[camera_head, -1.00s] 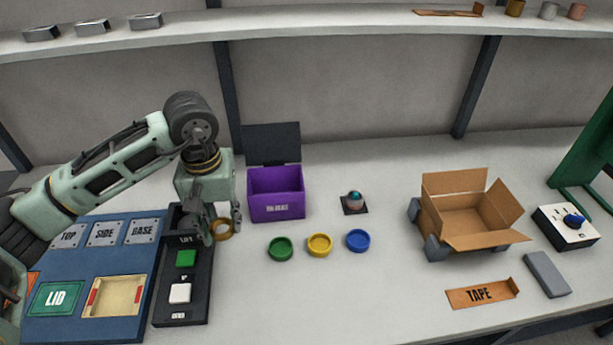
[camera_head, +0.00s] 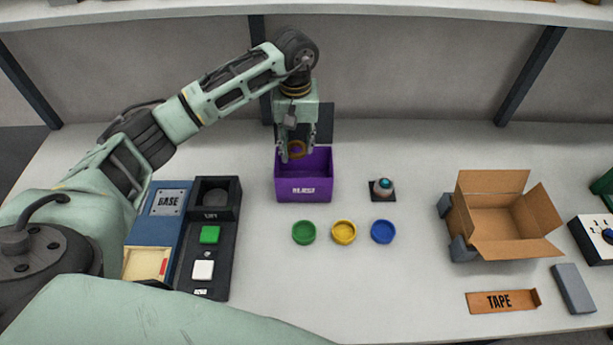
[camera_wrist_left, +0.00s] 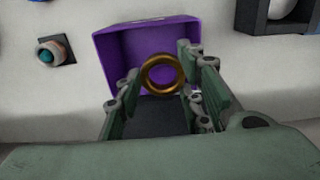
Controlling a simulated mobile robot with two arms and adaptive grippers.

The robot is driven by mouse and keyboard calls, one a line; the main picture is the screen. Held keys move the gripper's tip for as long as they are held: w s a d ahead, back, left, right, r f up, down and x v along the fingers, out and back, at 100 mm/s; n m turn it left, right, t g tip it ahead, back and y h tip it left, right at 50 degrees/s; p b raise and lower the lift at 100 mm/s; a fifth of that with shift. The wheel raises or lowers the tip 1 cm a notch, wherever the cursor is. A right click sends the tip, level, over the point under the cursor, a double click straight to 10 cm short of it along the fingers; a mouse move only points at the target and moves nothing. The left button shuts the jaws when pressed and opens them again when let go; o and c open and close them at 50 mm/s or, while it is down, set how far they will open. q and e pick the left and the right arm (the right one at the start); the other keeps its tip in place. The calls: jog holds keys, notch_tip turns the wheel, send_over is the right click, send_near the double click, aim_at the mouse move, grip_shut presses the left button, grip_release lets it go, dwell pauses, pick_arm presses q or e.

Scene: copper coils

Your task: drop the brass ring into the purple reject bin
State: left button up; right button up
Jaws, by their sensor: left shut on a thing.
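The brass ring (camera_head: 297,149) is held between the fingers of my left gripper (camera_head: 298,154), just above the mouth of the purple reject bin (camera_head: 304,188). In the left wrist view the ring (camera_wrist_left: 162,74) sits between the two fingers, with the purple bin (camera_wrist_left: 122,52) behind it. The bin's dark lid (camera_head: 325,122) stands open at its back, partly hidden by my left arm. My right gripper is not in view.
Green (camera_head: 304,232), yellow (camera_head: 343,232) and blue (camera_head: 382,231) round dishes lie in front of the bin. A dark-based teal button (camera_head: 382,188) is to its right. An open cardboard box (camera_head: 500,222) stands farther right. A black button panel (camera_head: 210,265) lies at left.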

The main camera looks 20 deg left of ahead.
pick_arm(q)
jog(key=shift+f+b, duration=0.5)
jog(key=shift+f, duration=1.25)
jog(key=o, duration=1.4)
jog(key=shift+c, duration=0.2)
notch_tip(320, 180, up, 12)
